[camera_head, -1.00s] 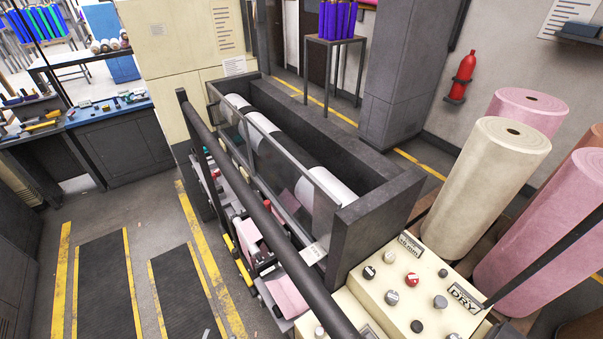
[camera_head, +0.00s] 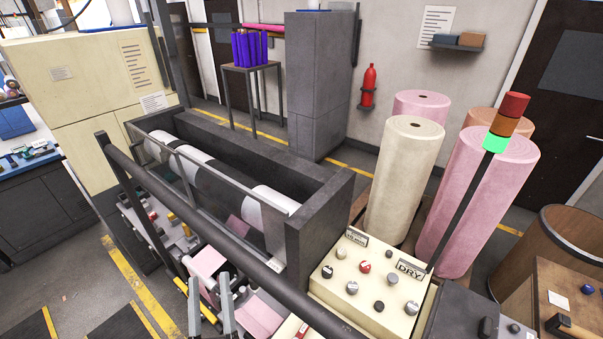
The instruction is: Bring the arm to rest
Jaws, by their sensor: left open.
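My left gripper (camera_head: 209,280) shows at the bottom of the head view, left of centre. Its two grey fingers point up in the picture and stand apart, with nothing seen between them. It is in front of the machine's near side, by a pink felt piece (camera_head: 207,262); I cannot tell whether they touch. My right gripper is not in view.
A dark rail (camera_head: 190,215) runs along the machine with white rollers (camera_head: 270,197). A cream control panel (camera_head: 385,290) with knobs is at its right end. Tall cream (camera_head: 405,175) and pink (camera_head: 480,190) felt rolls stand behind.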

